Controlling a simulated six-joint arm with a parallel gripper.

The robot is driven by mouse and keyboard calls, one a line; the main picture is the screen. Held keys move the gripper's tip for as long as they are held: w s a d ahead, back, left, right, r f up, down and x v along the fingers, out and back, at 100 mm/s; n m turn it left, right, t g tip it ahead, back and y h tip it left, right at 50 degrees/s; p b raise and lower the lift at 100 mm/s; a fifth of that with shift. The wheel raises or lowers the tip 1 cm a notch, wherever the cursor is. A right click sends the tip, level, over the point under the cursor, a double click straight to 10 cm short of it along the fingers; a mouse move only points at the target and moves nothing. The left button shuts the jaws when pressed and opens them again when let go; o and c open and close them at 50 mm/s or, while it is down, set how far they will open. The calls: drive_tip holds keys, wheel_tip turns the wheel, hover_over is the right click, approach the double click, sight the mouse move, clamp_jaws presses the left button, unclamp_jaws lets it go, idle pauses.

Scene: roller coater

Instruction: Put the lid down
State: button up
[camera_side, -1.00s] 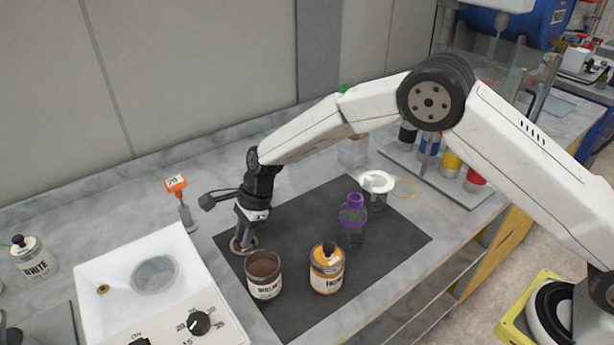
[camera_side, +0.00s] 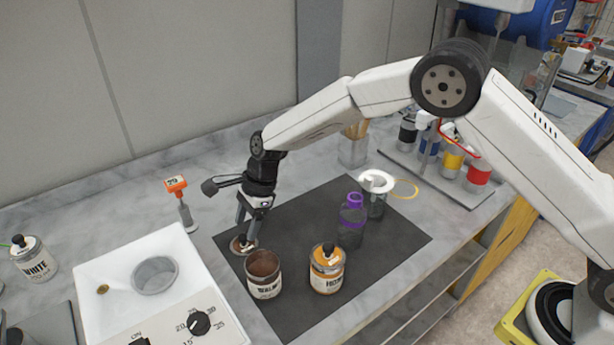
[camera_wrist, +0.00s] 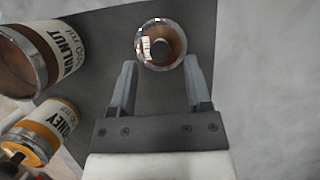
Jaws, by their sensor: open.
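In the wrist view the lid (camera_wrist: 161,45) sits just beyond the fingertips. My gripper (camera_side: 248,229) is open and empty, its fingers spread just above the lid; it also shows in the wrist view (camera_wrist: 160,75). The open walnut can (camera_side: 265,284) with brown contents stands right of the lid, and also shows in the wrist view (camera_wrist: 50,55).
The orange honey can (camera_side: 327,272), capped with a dark knob, stands right of the walnut can. A purple-topped bottle (camera_side: 352,218) and a jar with a white funnel (camera_side: 376,186) stand behind.

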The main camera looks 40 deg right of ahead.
drive_tip(key=v, duration=0.9)
idle(0.3)
drive_tip(key=shift+d, duration=0.1)
drive_tip(key=s+d+r+n+t+h, duration=0.1)
drive_tip(key=s+d+n+t+h, duration=0.1)
drive_tip(key=s+d+n, duration=0.6)
drive_tip(key=s+d+r+n+t+h, duration=0.1)
drive_tip(key=s+d+r+n+h, duration=0.15)
drive_tip(key=d+n, duration=0.6)
drive_tip(key=s+d+f, duration=0.2)
drive_tip(key=s, duration=0.4)
drive_tip(key=s+d+f+n, duration=0.1)
drive_tip(key=s+d+f, duration=0.2)
drive_tip(key=s, duration=0.4)
drive_tip(key=shift+s+d, duration=0.2)
